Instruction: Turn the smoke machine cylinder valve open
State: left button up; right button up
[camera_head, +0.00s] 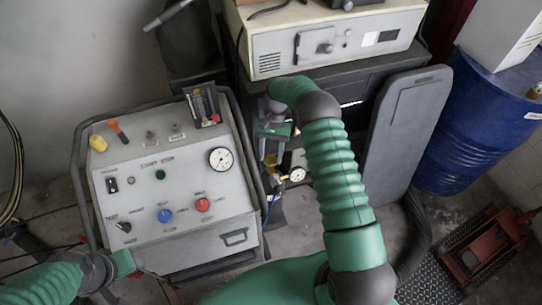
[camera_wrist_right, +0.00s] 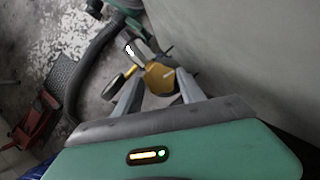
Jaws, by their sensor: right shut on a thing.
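The cylinder valve shows in the right wrist view as a yellow-gold part (camera_wrist_right: 160,76) between my right gripper's two grey fingers (camera_wrist_right: 157,88), which are closed on it. A small round gauge (camera_wrist_right: 113,87) sits beside the valve. In the head view my right gripper (camera_head: 270,154) reaches down behind the control console's right side. The gauge (camera_head: 297,174) shows just right of it, and the cylinder body is mostly hidden. My left gripper (camera_head: 122,263) is at the lower left by the console's front edge; its fingers cannot be made out.
A grey control console (camera_head: 145,245) with knobs and a gauge stands on the left. A beige machine (camera_head: 275,45) sits on a dark cabinet at the back. A dark panel (camera_head: 400,130), a blue barrel (camera_head: 470,125) and a red jack (camera_head: 490,245) are on the right.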

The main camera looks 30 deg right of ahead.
jog(key=n, duration=0.1)
jog(key=n+h, duration=0.1)
jog(key=n, duration=0.1)
jog(key=n+b, duration=0.1)
jog(key=shift+w+r+n+g+h, duration=0.1)
jog(key=shift+w+n+g+h, duration=0.2)
jog(key=shift+w+n+g, duration=0.1)
jog(key=shift+a+n+h, duration=0.2)
jog(key=shift+n+h, duration=0.5)
jog(key=shift+n, duration=1)
jog(key=shift+a+n+h, duration=0.15)
jog(key=shift+n+h, duration=0.25)
jog(key=shift+n, duration=0.8)
dwell(2.0)
dwell(0.7)
jog(key=o, duration=1.4)
jog(key=shift+c, duration=0.2)
jog(key=shift+s+p, duration=0.1)
jog(key=shift+p, duration=0.2)
